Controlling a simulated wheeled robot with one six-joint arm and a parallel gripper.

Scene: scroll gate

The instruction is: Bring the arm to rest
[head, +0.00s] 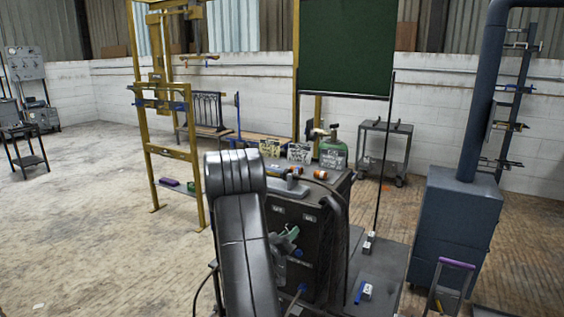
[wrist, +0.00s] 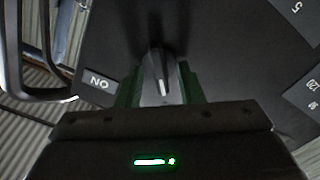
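My gripper (wrist: 160,92) shows in the wrist view, with two green fingers spread apart. A dark switch knob (wrist: 159,70) on a black panel (wrist: 215,45) lies between the fingers. A gap shows beside the knob, so the fingers do not look closed on it. In the head view, my black arm link rises in the foreground. It stands before the dark machine cabinet (head: 296,215) and hides its left part.
A yellow frame (head: 197,130) stands behind on the left. A grey cart (head: 386,145) is near the back wall. A blue-grey box with a tall pipe (head: 455,225) stands right. A thin pole (head: 382,185) rises beside the cabinet. Floor is open at left.

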